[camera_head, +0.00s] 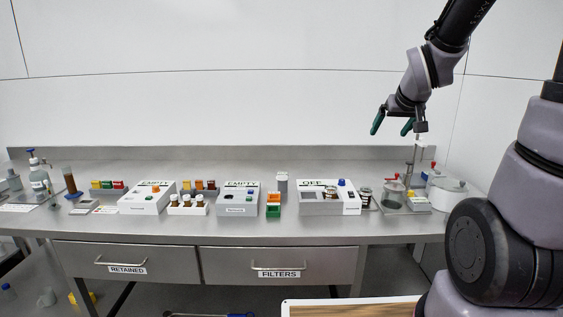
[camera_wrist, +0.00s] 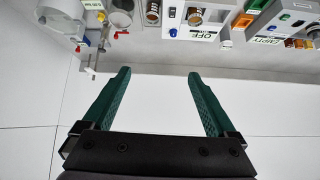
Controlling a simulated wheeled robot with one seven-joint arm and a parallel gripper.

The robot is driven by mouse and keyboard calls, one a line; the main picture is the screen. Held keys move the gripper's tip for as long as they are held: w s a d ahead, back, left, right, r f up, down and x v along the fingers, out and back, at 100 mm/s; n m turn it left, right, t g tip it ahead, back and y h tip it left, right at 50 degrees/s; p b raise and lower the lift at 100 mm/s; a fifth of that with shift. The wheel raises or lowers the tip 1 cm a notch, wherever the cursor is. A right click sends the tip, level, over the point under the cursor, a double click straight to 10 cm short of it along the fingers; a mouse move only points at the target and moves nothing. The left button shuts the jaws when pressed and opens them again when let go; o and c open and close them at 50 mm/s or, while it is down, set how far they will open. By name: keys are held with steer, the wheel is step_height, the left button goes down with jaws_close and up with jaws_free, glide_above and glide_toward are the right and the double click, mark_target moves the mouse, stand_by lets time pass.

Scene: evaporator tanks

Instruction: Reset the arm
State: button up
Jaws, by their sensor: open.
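My gripper (camera_head: 393,124) hangs in the air above the right part of the steel bench, in front of the white wall. Its two green fingers point down and are spread apart with nothing between them. In the wrist view my gripper (camera_wrist: 158,85) shows both fingers apart and empty, with the bench things beyond the fingertips. My arm comes in from the upper right in the head view and is bent at the wrist.
The steel bench (camera_head: 250,233) carries two boxes marked EMPTY (camera_head: 147,199) (camera_head: 236,203), a box marked OFF (camera_head: 330,202), and glassware with a stand (camera_head: 410,180) below my gripper. Drawers marked RETAINED (camera_head: 125,262) and FILTERS (camera_head: 280,265) are closed. The air along the wall is clear.

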steer(key=s+a+r+m+g+y, duration=0.1)
steer(key=s+r, duration=0.3)
steer(key=s, duration=0.5)
steer(key=s+a+r+m+y, duration=0.1)
steer(key=s+r, duration=0.4)
steer(key=s, duration=0.5)
steer(key=a+m, duration=0.1)
steer(key=a, duration=0.1)
steer(key=shift+a+g+y, duration=0.3)
steer(key=shift+a+g, duration=0.05)
steer(key=shift+g, duration=0.05)
